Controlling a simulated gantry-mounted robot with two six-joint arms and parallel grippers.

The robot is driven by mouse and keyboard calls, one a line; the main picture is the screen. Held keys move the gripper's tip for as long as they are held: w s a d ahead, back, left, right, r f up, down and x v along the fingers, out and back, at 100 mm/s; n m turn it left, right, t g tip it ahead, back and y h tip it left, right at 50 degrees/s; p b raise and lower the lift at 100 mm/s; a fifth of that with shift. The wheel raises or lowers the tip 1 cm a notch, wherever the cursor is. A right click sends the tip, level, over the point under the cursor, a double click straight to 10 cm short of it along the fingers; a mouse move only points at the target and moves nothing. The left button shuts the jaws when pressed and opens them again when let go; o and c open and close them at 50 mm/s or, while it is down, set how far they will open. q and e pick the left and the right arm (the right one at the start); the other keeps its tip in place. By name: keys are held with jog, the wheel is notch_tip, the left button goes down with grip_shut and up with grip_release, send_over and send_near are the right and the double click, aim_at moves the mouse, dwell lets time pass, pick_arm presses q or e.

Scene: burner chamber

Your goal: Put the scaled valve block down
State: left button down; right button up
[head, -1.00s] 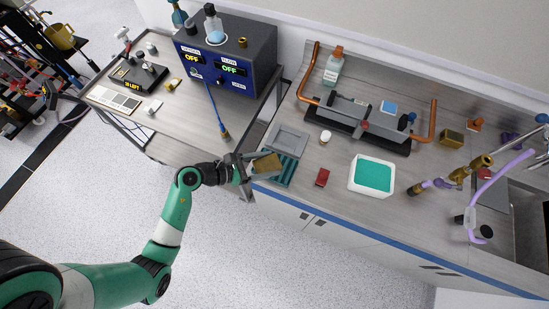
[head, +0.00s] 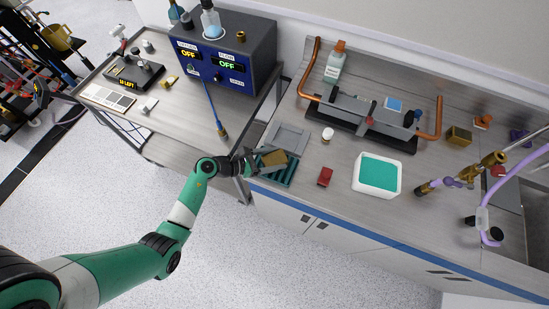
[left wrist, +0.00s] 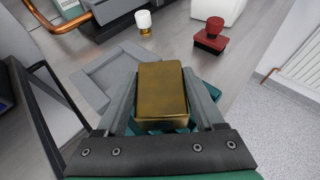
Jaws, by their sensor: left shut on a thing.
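The scaled valve block is a dull brass block (head: 274,158), held in my left gripper (head: 266,160) over a teal ribbed tray (head: 289,178) at the front left of the bench. In the left wrist view the block (left wrist: 161,88) sits between the two grey fingers of the left gripper (left wrist: 164,100), which are shut on its sides. Parts of the teal tray (left wrist: 212,91) show beneath and beside the block. I cannot tell whether the block's underside touches the tray. My right gripper is not in view.
A grey square tray (head: 301,132) lies just behind the teal one. A small white jar (head: 327,135), a red piece (head: 325,177) and a white tub with a teal top (head: 357,188) stand to the right. A copper-piped burner (head: 345,122) stands behind.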

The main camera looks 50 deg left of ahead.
pick_arm(q)
jog(key=shift+f, duration=0.15)
grip_release()
jog(key=shift+r, duration=0.3)
jog(key=p+v, duration=0.2)
jog(key=v, duration=1)
jog(key=shift+f, duration=0.2)
